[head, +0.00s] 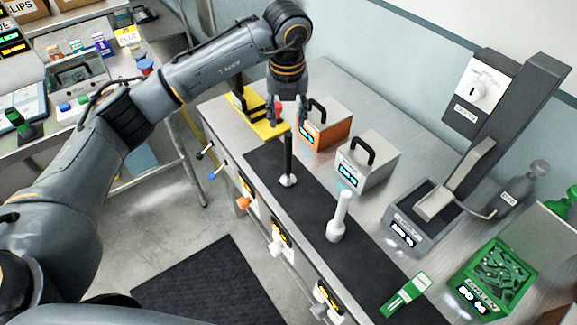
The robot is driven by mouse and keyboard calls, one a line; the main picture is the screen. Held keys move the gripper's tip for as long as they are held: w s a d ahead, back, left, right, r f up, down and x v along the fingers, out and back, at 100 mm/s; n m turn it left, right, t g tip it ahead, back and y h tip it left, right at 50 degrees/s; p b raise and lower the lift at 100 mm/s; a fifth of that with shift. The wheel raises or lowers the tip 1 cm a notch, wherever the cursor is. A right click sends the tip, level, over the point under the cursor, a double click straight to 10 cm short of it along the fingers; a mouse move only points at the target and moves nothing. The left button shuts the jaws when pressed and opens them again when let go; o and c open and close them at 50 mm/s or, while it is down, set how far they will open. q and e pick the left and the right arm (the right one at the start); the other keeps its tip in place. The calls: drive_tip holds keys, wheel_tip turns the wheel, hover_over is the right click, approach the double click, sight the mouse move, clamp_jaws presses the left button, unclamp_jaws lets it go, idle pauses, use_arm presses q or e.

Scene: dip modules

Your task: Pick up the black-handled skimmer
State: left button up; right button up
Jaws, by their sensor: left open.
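The black-handled skimmer (288,160) stands upright on the dark strip of the bench, with its black handle up and a pale metal foot at the bottom. My left gripper (287,112) points down above and just behind the handle's top in the picture. Its two fingers are apart and nothing shows held between them. I cannot tell the exact gap between the fingertips and the handle. My right gripper is not in view.
An orange-fronted box (325,128) and a grey box (366,160), both with black handles, stand right of the gripper. A yellow stand (268,129) is behind it. A white upright tool (338,218) stands nearer. A green bin (490,280) is at right.

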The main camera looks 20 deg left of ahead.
sight(288, 131)
use_arm(q)
wheel_tip(288, 131, down, 3)
drive_tip(key=shift+w+a+f+p, duration=0.1)
drive_tip(key=shift+w+p, duration=0.05)
drive_tip(key=shift+p, duration=0.2)
drive_tip(key=shift+w+f+p, duration=0.1)
drive_tip(key=shift+f+p, duration=0.35)
drive_tip(key=shift+p, duration=0.1)
drive_tip(key=f+p, duration=0.2)
drive_tip(key=f, duration=0.1)
drive_tip(key=shift+w+f, duration=0.15)
drive_tip(key=shift+w, duration=0.25)
drive_tip(key=shift+f, duration=0.55)
drive_tip(key=shift+w, duration=0.1)
clamp_jaws()
